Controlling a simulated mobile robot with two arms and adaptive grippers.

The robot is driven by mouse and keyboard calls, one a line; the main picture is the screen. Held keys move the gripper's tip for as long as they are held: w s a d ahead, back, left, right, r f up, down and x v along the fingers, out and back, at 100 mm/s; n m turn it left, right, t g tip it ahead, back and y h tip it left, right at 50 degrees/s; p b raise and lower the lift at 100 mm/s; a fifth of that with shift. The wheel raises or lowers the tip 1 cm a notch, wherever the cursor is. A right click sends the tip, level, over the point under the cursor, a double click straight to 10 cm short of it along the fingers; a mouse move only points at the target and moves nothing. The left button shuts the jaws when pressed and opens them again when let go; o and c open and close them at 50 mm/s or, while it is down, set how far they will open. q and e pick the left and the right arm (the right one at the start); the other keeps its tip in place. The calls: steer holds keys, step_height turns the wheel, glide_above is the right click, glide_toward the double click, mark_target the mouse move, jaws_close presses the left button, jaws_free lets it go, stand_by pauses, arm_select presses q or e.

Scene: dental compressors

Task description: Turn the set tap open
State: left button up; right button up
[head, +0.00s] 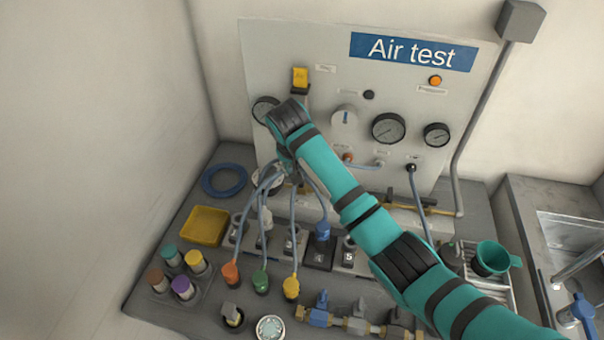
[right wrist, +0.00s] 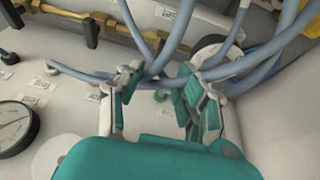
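My right arm reaches in from the lower right of the head view to the panel (head: 300,50). Its gripper (head: 287,168) is at the panel's lower left, mostly hidden by the wrist. I see no clear grip on anything. Brass pipework with black-handled valves (right wrist: 92,30) runs along the panel's foot. I cannot read which tap is the set one. My left gripper is not in view.
The panel carries gauges (head: 388,129) and a white knob (head: 344,118). Several hoses (head: 294,230) hang close around the right gripper. A yellow tray (head: 205,226) and a blue coil (head: 224,180) lie at the left.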

steer(key=x, duration=0.7)
steer(key=shift+w+f, duration=0.1)
steer(key=shift+c, duration=0.4)
jaws_close()
